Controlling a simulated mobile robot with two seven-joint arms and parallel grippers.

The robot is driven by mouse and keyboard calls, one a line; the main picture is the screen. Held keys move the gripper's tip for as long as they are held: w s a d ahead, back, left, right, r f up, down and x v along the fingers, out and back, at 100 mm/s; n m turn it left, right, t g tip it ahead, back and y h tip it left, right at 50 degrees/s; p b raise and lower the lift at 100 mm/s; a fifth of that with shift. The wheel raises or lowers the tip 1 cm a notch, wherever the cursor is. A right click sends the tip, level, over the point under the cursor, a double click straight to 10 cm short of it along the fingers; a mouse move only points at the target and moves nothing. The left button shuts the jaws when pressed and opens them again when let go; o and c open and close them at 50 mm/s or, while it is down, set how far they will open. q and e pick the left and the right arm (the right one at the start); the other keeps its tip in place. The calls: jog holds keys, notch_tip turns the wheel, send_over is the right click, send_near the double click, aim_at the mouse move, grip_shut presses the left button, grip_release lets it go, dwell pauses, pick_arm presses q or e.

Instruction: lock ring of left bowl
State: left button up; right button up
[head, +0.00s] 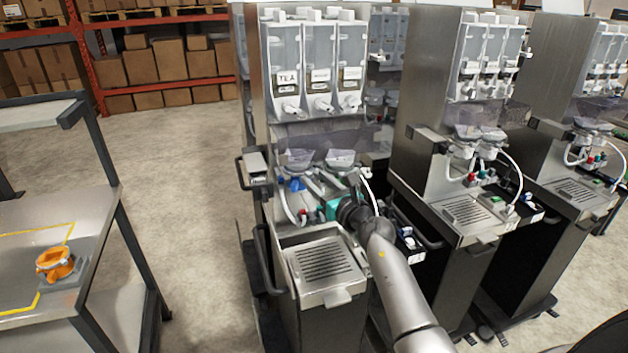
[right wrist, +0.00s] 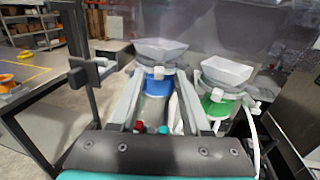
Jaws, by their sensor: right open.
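The left bowl (head: 297,158), a pale funnel-shaped cup, sits on the front of the nearest dispenser machine. Its blue lock ring (head: 293,184) is below it; in the right wrist view the bowl (right wrist: 160,49) and blue ring (right wrist: 157,84) are upright near the middle. My right gripper (head: 311,184) is open, reaching toward the bowl from the front. In the right wrist view its fingers (right wrist: 158,88) lie on either side of the blue ring; contact cannot be told. The right bowl (right wrist: 228,70) with a green ring (right wrist: 216,107) stands beside it. My left gripper is out of view.
A white hose (head: 373,192) curves close to my right gripper. A drip tray (head: 322,262) juts out below. Similar dispensers (head: 455,110) stand to the right. At left, a table (head: 90,255) bears an orange ring-shaped part (head: 55,263). Open floor (head: 185,190) lies between.

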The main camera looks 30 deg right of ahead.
jog(key=shift+w, duration=0.9)
jog(key=shift+c, duration=0.2)
grip_shut()
